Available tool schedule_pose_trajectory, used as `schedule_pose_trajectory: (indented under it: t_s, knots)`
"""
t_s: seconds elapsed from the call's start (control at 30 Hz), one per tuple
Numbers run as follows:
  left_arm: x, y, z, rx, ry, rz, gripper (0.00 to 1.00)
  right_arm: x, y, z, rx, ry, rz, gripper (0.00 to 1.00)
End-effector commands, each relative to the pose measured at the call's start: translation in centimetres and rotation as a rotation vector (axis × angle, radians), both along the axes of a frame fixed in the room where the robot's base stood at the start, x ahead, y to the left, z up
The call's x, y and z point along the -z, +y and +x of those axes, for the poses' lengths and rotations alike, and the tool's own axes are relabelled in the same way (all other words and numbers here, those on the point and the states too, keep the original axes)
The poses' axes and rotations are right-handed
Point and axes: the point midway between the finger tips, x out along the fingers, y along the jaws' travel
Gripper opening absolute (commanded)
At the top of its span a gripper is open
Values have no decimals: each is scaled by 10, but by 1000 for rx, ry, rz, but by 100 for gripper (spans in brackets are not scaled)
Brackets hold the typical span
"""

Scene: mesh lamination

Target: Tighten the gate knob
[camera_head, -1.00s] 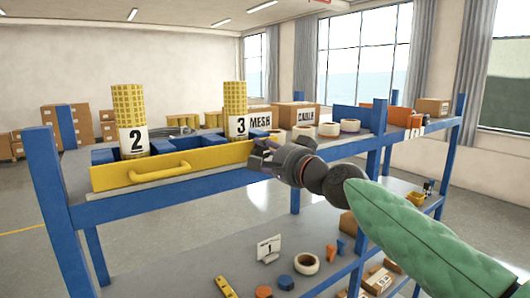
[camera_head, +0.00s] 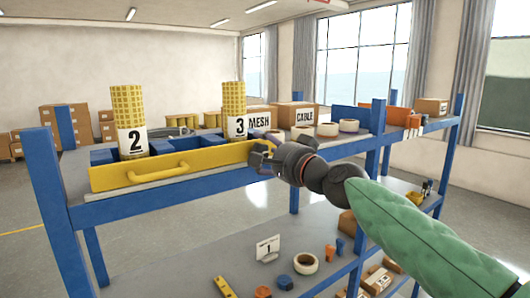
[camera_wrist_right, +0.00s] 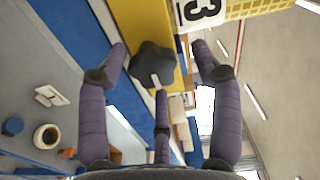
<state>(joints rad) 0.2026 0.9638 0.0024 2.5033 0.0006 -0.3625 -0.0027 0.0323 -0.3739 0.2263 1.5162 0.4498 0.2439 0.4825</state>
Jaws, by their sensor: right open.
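The yellow gate (camera_head: 110,177), with a yellow handle (camera_head: 158,172), runs along the front of the blue rack's top shelf. The dark, lobed gate knob (camera_wrist_right: 153,64) shows in the right wrist view against the yellow gate, with a light mark on it. My right gripper (camera_head: 260,158) is at the gate's right end; it also shows in the right wrist view (camera_wrist_right: 159,58). Its fingers are open, spread on either side of the knob, with a third finger below it in the picture. I cannot tell whether they touch it. My left gripper is not in view.
Yellow mesh rolls marked 2 (camera_head: 128,108) and 3 (camera_head: 235,98) stand behind the gate. MESH and CABLE boxes (camera_head: 295,114) and tape rolls (camera_head: 327,130) are further right. The lower shelf (camera_head: 180,270) holds a tape roll (camera_head: 306,263) and small parts.

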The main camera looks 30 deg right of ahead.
Motion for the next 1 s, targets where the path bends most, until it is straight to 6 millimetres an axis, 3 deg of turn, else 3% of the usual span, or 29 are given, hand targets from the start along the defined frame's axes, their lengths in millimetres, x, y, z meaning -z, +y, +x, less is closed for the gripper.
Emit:
schedule_pose_trajectory:
  t_s: [0.27, 0.7, 1.0]
  knots:
    - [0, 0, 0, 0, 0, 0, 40, 1, -1, -18, 0, 2, 0, 65]
    - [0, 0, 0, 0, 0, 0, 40, 1, -8, -97, 3, -2, -1, 65]
    - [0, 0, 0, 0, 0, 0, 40, 1, -9, -120, 1, -1, 0, 65]
